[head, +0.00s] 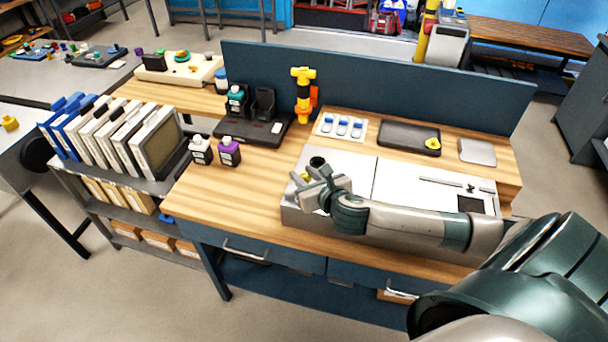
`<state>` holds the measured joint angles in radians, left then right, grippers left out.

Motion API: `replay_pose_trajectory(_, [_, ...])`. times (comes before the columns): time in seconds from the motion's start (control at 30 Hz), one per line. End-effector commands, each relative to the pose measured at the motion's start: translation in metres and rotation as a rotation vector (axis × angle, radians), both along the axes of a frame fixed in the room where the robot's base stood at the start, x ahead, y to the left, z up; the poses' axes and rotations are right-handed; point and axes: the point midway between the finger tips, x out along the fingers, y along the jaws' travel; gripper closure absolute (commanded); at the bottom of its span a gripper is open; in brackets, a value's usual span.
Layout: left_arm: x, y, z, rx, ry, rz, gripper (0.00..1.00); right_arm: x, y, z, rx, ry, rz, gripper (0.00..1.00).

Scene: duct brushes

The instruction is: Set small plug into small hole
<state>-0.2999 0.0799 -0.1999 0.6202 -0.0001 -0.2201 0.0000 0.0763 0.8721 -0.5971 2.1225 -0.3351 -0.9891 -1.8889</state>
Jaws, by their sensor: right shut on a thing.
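My right gripper (303,189) reaches in from the right over the left end of a white-topped grey box (345,172) on the wooden bench. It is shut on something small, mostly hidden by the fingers. A bit of yellow (304,176) shows at the fingers and seems to be the small plug. A round dark opening (317,162) shows on the box top just behind the gripper. I cannot tell whether it is the small hole; no other hole is clear near the gripper. My left gripper is out of view.
A black tray (400,137) with a yellow piece (432,143) lies behind the box. Bottles (229,152), a black stand (255,128) and a yellow-black tool (303,95) stand to the left. A blue panel (400,85) closes the bench's back. Bare wood lies left of the box.

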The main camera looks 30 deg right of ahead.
Motion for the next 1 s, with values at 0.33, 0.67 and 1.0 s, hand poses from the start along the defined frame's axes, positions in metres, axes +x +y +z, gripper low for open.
replay_pose_trajectory(0.33, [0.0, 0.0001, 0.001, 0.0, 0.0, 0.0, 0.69, 0.0001, 0.0, 0.0004, 0.0, 0.0, 0.0, 0.93])
replay_pose_trajectory(0.67, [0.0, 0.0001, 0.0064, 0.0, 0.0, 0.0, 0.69, 0.0, -0.0002, 0.0008, 0.0, 0.0, -0.001, 0.93])
replay_pose_trajectory(1.0, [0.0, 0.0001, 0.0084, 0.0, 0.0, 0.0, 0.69, -0.0001, 0.0002, -0.0002, 0.0, 0.001, 0.0, 0.93])
